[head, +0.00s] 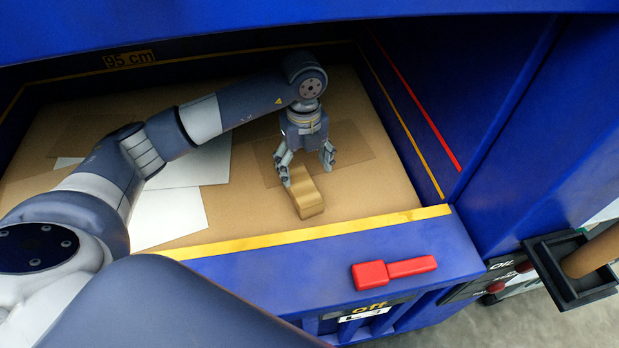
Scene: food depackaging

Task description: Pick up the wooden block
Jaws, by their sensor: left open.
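The wooden block (307,197) is a small, light-brown block lying on the brown work surface (260,214), close to the front yellow line. My left gripper (305,172) points down, with its fingers spread and nothing between them. It sits just behind the block in the picture, and its left finger overlaps or borders the block's far end. I cannot tell whether it touches the block. My right gripper is not in view.
Blue walls enclose the surface at the back and right. White sheets (168,216) lie at the left, and a darker brown patch (352,146) lies under the gripper. A red handle (394,272) sits on the blue front ledge (440,245). A black holder (572,268) is at the far right.

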